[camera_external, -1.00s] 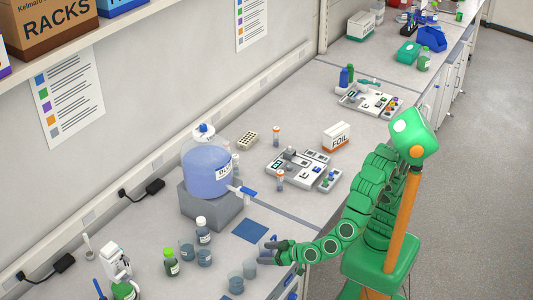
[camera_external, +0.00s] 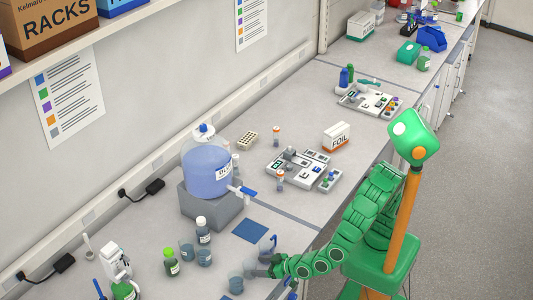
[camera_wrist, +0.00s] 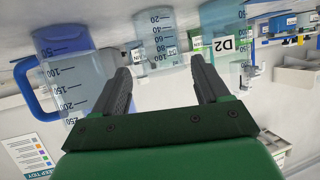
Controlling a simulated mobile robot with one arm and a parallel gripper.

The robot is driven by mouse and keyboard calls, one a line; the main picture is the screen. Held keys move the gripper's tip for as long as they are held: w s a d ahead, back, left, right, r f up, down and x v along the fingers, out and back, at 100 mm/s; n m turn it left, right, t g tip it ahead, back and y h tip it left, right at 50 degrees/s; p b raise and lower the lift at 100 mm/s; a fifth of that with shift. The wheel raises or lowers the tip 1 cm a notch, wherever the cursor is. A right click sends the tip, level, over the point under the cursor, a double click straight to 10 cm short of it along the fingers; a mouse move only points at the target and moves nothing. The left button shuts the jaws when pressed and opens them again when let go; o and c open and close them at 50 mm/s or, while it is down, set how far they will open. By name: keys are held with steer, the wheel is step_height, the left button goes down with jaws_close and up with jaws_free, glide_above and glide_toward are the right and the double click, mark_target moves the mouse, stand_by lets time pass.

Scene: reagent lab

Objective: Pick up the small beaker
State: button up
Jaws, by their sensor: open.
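My gripper (camera_external: 268,267) is open at the front edge of the bench, low over the top. In the wrist view its two dark fingers (camera_wrist: 161,75) point at a clear graduated beaker (camera_wrist: 160,35), which appears just beyond the tips and between them. Nothing is held. That beaker seems to be the clear one (camera_external: 250,267) left of my gripper in the external view. Another clear beaker (camera_external: 236,284) stands nearer the camera. A larger graduated jug with a blue handle (camera_wrist: 68,68) is beside my fingers; it also shows in the external view (camera_external: 267,245). I cannot tell which beaker is the small one.
Two bluish beakers (camera_external: 204,257) and bottles (camera_external: 203,232) stand further left. A blue mat (camera_external: 249,230) lies behind the jug. A large blue-liquid carboy (camera_external: 206,168) sits on a grey block (camera_external: 212,207). Glassware crowds the space around my gripper.

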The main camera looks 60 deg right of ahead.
mark_target(243, 265)
steer(key=shift+w+a+f, duration=0.15)
steer(key=shift+w+a, duration=0.1)
steer(key=shift+w, duration=0.5)
steer(key=shift+w+a+f, duration=0.1)
steer(key=shift+w+a, duration=0.1)
steer(key=shift+w, duration=0.5)
steer(key=shift+x, duration=1.05)
steer(key=c, duration=0.7)
